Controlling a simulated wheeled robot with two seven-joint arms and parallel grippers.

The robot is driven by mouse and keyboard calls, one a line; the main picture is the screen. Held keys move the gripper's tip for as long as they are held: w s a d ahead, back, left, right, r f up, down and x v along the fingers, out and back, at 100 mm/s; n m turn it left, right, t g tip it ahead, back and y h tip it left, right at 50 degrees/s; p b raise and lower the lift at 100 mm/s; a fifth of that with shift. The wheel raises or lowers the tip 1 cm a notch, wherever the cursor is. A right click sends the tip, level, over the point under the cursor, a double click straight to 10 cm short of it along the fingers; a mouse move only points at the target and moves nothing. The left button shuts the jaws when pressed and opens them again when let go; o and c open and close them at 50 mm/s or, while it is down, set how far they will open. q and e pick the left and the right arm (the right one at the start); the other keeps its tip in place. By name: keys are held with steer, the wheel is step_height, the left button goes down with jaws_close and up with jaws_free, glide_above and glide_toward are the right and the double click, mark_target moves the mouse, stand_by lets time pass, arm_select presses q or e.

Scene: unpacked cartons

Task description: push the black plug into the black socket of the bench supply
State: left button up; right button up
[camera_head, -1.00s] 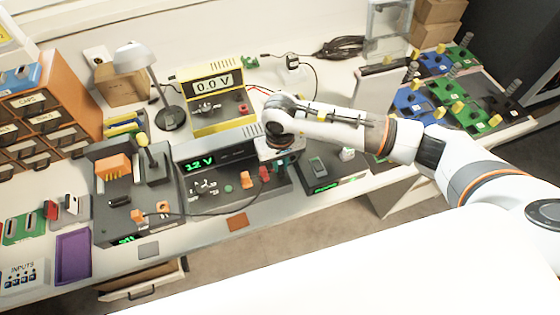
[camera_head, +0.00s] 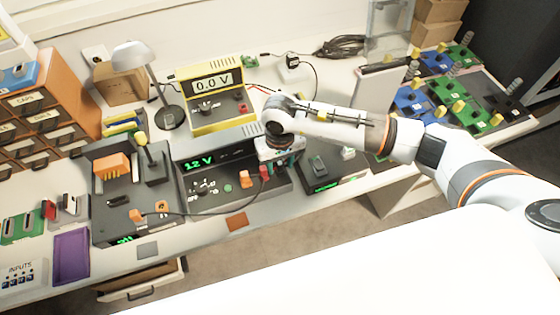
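The bench supply (camera_head: 205,166) stands mid-bench, with a green "12 V" display, knobs, an orange plug (camera_head: 246,178) and a red plug (camera_head: 265,171) on its sloping front. My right gripper (camera_head: 282,167) points down over the right end of this front, close to the red plug. The gripper body hides the panel beneath it. I cannot make out the black plug or the black socket there, nor whether the fingers are shut on anything. A thin dark cable (camera_head: 205,214) loops from the left unit towards the supply front. My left gripper is out of view.
Left of the supply stands a dark unit (camera_head: 116,223) with a lever and orange plugs. A yellow meter (camera_head: 212,88) reading 0.0 V and a lamp (camera_head: 130,58) stand behind. Another dark unit (camera_head: 327,185) is close on the right. A purple tray (camera_head: 71,256) lies front left.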

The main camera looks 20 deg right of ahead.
mark_target(280, 163)
steer(key=shift+r, duration=0.1)
step_height(280, 163, up, 12)
steer(key=b, duration=0.2)
